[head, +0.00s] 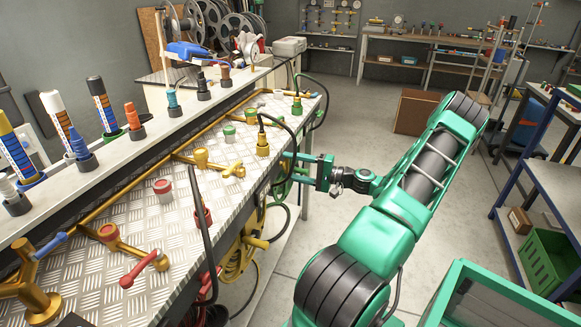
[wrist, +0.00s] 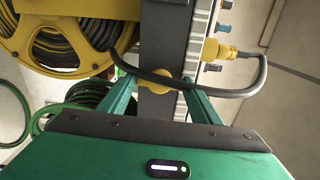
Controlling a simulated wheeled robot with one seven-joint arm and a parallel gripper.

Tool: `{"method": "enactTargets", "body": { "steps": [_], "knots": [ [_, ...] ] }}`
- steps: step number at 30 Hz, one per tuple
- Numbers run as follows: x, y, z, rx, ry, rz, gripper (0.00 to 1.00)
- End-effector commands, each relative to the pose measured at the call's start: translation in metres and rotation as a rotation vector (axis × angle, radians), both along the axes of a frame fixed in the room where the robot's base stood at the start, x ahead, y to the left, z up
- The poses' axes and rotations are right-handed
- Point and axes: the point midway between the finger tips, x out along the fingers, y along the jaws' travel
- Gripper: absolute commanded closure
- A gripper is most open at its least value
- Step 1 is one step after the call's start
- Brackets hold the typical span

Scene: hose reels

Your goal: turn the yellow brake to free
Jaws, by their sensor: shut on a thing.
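In the wrist view, a round yellow knob (wrist: 154,77), which looks like the yellow brake, sits on the dark front face of the bench between my fingers. My gripper (wrist: 160,84) is shut on it, though the exact contact is partly hidden. A black hose crosses in front of the knob. The yellow hose reel (wrist: 97,36) with dark hose is just left of it. In the head view, my gripper (head: 300,169) reaches left to the bench's front edge, and its fingertips and the brake are hard to make out. The brake's setting cannot be read.
The metal-topped bench (head: 140,215) carries yellow pipes, red, green and yellow fittings. A yellow coupling (wrist: 215,50) joins the black hose near my fingers. Green hose (wrist: 88,94) hangs below. Open floor (head: 370,100) lies beyond my arm; a blue-framed shelf (head: 545,190) stands at right.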

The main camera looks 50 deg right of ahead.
Motion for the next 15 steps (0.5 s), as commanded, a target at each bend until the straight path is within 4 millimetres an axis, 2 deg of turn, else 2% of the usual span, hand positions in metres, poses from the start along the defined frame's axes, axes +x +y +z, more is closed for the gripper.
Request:
{"method": "enactTargets", "body": {
  "steps": [15],
  "knots": [
    [0.0001, -0.0025, -0.0007, -0.055, -0.021, -0.006, 0.65]
  ]
}}
